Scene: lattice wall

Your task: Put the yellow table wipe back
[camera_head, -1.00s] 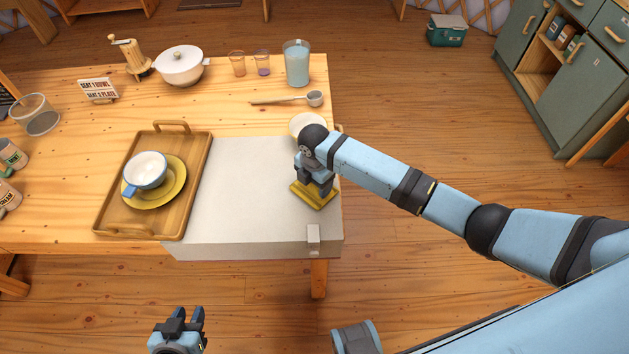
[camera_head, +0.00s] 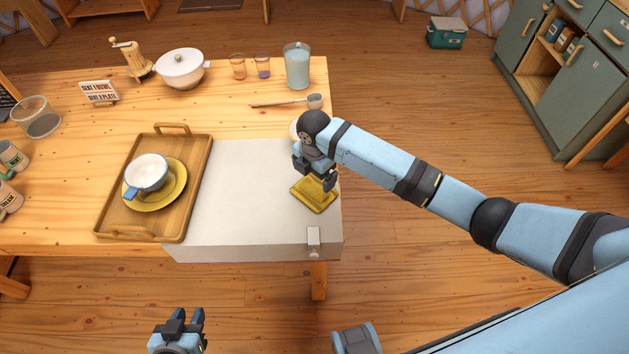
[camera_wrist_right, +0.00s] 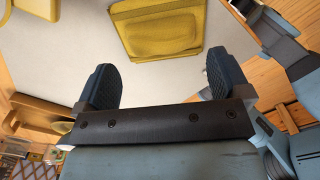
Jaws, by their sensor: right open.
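The yellow table wipe (camera_head: 314,196) lies flat and folded on the white mat (camera_head: 243,185), near the mat's right edge. It also shows at the top of the right wrist view (camera_wrist_right: 163,28). My right gripper (camera_head: 321,177) is just above and behind the wipe, apart from it. In the right wrist view its two fingers (camera_wrist_right: 160,88) are spread with nothing between them. My left gripper (camera_head: 187,318) is in front of the table, low in the head view, with its fingers apart and empty.
A wooden tray (camera_head: 112,205) with a yellow plate and a white-and-blue cup stands left of the mat. A small block (camera_head: 313,238) sits at the mat's front right edge.

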